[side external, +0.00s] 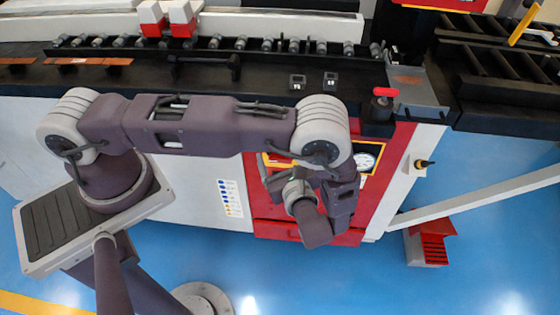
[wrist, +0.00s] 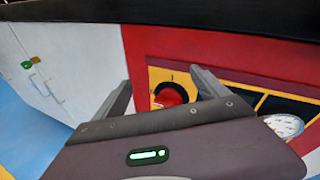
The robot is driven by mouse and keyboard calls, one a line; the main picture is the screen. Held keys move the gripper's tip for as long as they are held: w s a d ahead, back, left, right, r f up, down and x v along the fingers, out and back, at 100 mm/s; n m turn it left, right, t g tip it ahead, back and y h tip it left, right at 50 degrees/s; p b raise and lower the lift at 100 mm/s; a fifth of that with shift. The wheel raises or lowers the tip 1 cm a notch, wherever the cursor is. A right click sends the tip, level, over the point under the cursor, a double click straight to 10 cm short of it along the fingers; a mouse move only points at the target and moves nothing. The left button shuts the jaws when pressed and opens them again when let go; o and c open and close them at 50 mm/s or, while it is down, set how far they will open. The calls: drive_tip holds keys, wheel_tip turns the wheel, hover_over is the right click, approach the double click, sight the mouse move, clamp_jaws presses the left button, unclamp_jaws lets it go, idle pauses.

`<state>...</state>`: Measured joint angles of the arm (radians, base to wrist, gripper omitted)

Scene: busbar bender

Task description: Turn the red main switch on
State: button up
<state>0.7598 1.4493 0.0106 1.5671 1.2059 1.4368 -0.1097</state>
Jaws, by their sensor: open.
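The red main switch (wrist: 170,96) is a round red knob on a yellow-edged plate, set in the red front panel of the machine. In the wrist view it shows between the two fingers of my gripper (wrist: 165,88), beyond their tips as far as I can tell. My gripper is open, and nothing is between the fingers but the view of the knob. The lower part of the knob is hidden by the gripper body. In the side view my wrist (side external: 318,205) hangs in front of the red panel and covers the knob; the fingertips cannot be made out there.
A round white gauge (wrist: 284,125) sits right of the switch; it also shows in the side view (side external: 366,160). A black ledge (wrist: 230,15) overhangs the panel. A red-handled knob (side external: 386,92) stands on the machine top. White cabinet doors (wrist: 45,70) lie to the left.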

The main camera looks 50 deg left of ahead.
sight(280, 161)
wheel_tip(280, 161, down, 10)
drive_tip(key=s+m+t+h, duration=0.1)
drive_tip(key=m+t+h, duration=0.1)
drive_tip(key=m+t, duration=0.45)
drive_tip(key=shift+m, duration=0.25)
drive_tip(key=x, duration=0.6)
drive_tip(key=shift+w+a+f, duration=0.15)
drive_tip(key=shift+w+a, duration=0.05)
drive_tip(key=shift+a, duration=0.2)
drive_tip(key=c, duration=1.4)
